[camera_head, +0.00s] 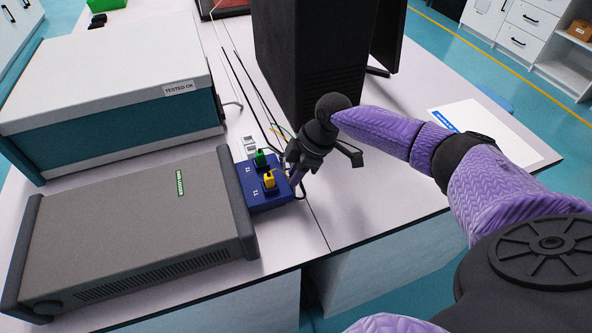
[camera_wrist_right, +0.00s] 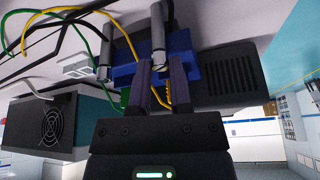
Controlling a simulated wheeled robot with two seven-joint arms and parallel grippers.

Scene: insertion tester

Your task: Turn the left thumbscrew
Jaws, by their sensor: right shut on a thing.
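A blue block (camera_head: 267,198) stands on the bench and bears a yellow plug (camera_head: 269,181) and a green plug (camera_head: 261,158). My right gripper (camera_head: 298,172) is at the block's right side and points down-left; it hides the thumbscrews in the head view. In the wrist view, my right gripper (camera_wrist_right: 161,75) has its two fingers on either side of the lower end of a grey metal thumbscrew (camera_wrist_right: 157,32), the left one, on the yellow plug's side. It is shut on that screw. The other thumbscrew (camera_wrist_right: 103,60) stands apart, on the green plug's side. My left gripper is out of view.
A grey instrument (camera_head: 135,225) stands close left of the block, with a teal and white instrument (camera_head: 110,85) behind it. A black tower (camera_head: 305,60) stands behind my gripper. Thin cables (camera_head: 240,75) run across the bench (camera_head: 345,215), which is clear at front right.

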